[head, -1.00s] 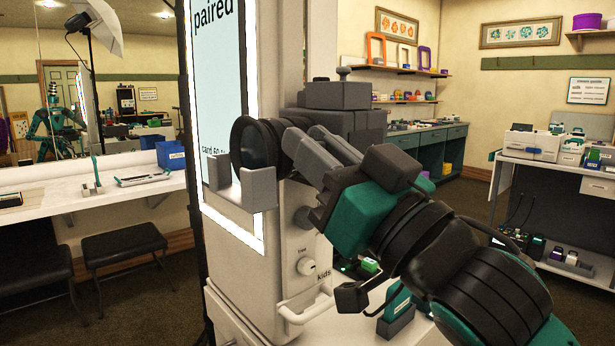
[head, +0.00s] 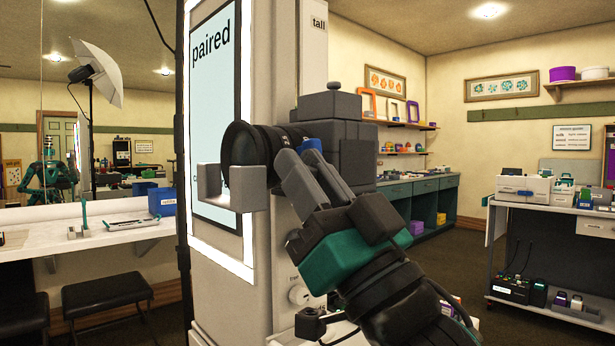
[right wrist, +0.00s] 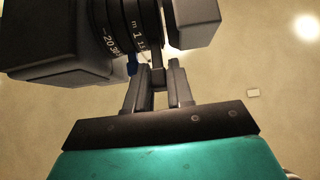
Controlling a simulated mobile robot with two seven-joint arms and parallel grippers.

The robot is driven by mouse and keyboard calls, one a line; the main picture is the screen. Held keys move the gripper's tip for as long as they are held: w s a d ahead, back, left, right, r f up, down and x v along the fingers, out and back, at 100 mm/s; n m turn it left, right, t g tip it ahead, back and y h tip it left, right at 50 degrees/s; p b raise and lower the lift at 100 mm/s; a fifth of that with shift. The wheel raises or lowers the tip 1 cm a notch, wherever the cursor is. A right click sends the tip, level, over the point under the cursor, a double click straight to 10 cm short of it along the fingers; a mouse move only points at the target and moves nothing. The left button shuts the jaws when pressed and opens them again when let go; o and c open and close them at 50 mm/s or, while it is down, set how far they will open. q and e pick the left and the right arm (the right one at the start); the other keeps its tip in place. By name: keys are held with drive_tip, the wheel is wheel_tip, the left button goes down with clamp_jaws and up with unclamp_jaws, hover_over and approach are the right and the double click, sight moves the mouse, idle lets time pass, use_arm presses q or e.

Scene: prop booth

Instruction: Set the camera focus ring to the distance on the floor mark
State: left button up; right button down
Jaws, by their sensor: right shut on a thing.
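The grey camera (head: 345,150) stands on the tall booth column, its black lens (head: 240,145) pointing left above a grey bracket (head: 232,188). My right gripper (head: 291,168) is at the lens's near side. In the right wrist view its fingers (right wrist: 158,76) are shut on a small part under the ring, seemingly a tab of it. A blue part (head: 311,145) shows beside the ring. The floor mark is out of view. My left gripper is out of view.
The lit screen (head: 216,110) reading "paired" is on the column behind the lens. A white counter (head: 120,235) with a mirror is at left, with a black bench (head: 107,297) below. A white table (head: 550,203) with boxes stands at right. Open floor lies between.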

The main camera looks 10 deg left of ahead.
drive_tip(key=c, duration=1.1)
unclamp_jaws()
